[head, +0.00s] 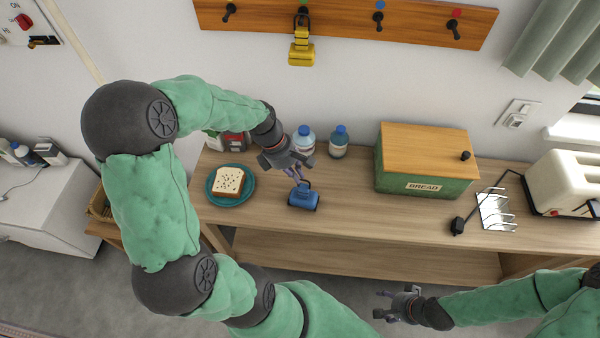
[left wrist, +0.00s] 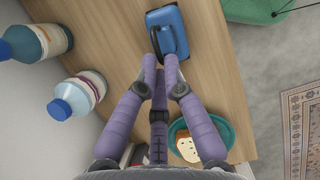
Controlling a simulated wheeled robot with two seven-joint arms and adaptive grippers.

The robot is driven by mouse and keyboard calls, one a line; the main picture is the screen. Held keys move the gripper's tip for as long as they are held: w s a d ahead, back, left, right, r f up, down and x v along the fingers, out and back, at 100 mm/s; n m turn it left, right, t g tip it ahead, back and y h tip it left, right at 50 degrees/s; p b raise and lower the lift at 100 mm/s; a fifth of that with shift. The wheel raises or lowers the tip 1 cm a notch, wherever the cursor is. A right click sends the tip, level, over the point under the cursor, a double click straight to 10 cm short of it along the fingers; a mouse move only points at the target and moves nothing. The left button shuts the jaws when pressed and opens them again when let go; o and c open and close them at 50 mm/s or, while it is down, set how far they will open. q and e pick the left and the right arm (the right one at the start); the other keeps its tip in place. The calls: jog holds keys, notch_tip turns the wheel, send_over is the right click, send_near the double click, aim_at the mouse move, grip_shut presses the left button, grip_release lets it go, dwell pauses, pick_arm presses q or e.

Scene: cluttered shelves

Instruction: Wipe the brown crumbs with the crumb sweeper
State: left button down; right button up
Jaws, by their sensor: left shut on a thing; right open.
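A blue crumb sweeper (head: 303,200) with a looped handle is on the wooden counter, right of a teal plate. My left gripper (head: 297,176) is above it, shut on its handle. In the left wrist view the fingers (left wrist: 162,62) meet at the handle of the blue sweeper (left wrist: 168,22); whether its base touches the counter is unclear. A bread slice (head: 229,181) with dark brown specks lies on the plate (head: 212,199). I cannot make out crumbs on the bare counter. My right gripper (head: 390,303) is open and empty, low in front of the counter.
Two blue-capped bottles (head: 303,140) (head: 339,144) stand behind my left gripper. A green bread box (head: 423,178), toast rack (head: 494,210) and toaster (head: 563,181) are to the right. The counter's middle front is clear.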

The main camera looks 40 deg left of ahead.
pick_arm(q)
jog(key=shift+s+a+f+p, duration=0.1)
jog(key=shift+s+a+p, duration=0.5)
jog(key=shift+p, duration=0.4)
dwell(0.7)
jog(key=shift+w+d+r+p, duration=0.15)
jog(key=shift+w+d+p, duration=0.55)
jog(key=shift+d, duration=0.3)
jog(key=shift+w+d+r+p, duration=0.1)
jog(key=shift+w+d+p, duration=0.5)
jog(key=shift+d, duration=0.35)
jog(key=shift+w+d+f+p, duration=0.1)
jog(key=shift+w+d+p, duration=0.15)
jog(key=shift+w+d, duration=0.3)
jog(key=shift+w+d+f+p, duration=0.1)
jog(key=shift+w+d+p, duration=0.2)
jog(key=shift+d, duration=0.4)
jog(key=shift+r, duration=0.1)
notch_tip(320, 180, up, 7)
jog(key=p, duration=0.7)
